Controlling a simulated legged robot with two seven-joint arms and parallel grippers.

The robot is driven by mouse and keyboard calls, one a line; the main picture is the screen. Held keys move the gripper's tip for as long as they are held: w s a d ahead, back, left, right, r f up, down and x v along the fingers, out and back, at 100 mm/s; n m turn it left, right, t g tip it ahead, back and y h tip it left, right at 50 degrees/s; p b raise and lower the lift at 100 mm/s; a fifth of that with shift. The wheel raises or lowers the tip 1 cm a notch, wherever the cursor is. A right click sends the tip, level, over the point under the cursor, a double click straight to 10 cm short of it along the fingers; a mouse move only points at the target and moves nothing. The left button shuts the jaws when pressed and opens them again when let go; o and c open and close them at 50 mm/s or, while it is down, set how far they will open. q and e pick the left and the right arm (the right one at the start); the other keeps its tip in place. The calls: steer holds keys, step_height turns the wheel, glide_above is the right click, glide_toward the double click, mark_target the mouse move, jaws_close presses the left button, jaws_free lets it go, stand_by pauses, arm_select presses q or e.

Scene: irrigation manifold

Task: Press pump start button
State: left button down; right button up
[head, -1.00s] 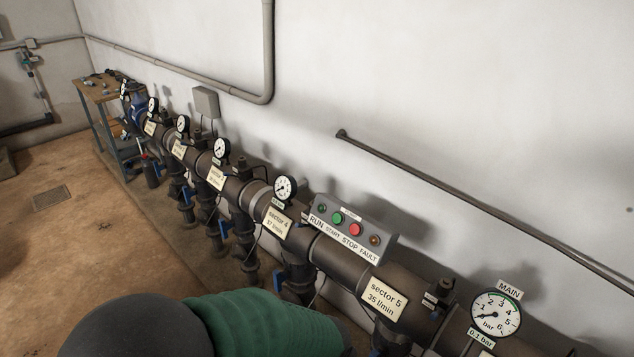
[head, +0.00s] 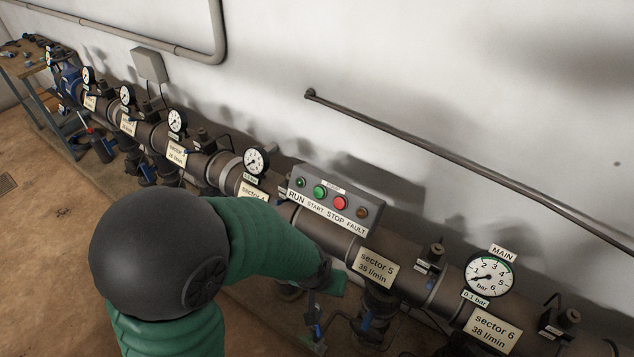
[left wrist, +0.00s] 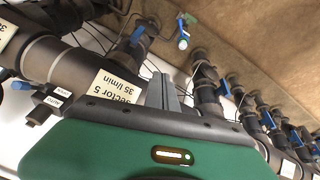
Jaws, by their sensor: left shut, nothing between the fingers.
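The pump control box (head: 376,198) sits on the manifold pipe, with its labelled face towards me. The green START button (head: 320,191) is second from the left on it, between the RUN lamp (head: 300,182) and the red STOP button (head: 339,203). The FAULT lamp (head: 362,213) is at the right end. My left arm reaches in from the lower left, and its green hand is below the box, near the sector 5 pipe. In the left wrist view, my left gripper (left wrist: 162,92) is shut and empty, beside the sector 5 plate. The box is not visible there. My right gripper is not in view.
Valves and thin tubes crowd below the pipe. A handrail (head: 450,160) runs along the wall behind.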

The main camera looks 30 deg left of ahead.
arm_select(q)
steer(key=w+a+r+n+t+y+p, duration=0.1)
steer(key=w+r+n+t+y+p, duration=0.1)
steer(key=w+r+n+p, duration=0.6)
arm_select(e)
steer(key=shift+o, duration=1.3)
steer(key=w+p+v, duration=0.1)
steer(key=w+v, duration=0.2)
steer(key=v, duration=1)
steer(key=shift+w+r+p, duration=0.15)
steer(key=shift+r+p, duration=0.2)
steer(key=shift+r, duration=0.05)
arm_select(q)
steer(key=n+t+y+p, duration=0.35)
steer(key=y+p, duration=0.45)
steer(key=p, duration=0.4)
glide_toward(319, 192)
steer(key=s+a+r, duration=0.2)
steer(key=s+a, duration=0.3)
steer(key=a, duration=0.2)
steer(key=shift+s+d+r+n, duration=0.15)
steer(key=shift+d+n, duration=0.1)
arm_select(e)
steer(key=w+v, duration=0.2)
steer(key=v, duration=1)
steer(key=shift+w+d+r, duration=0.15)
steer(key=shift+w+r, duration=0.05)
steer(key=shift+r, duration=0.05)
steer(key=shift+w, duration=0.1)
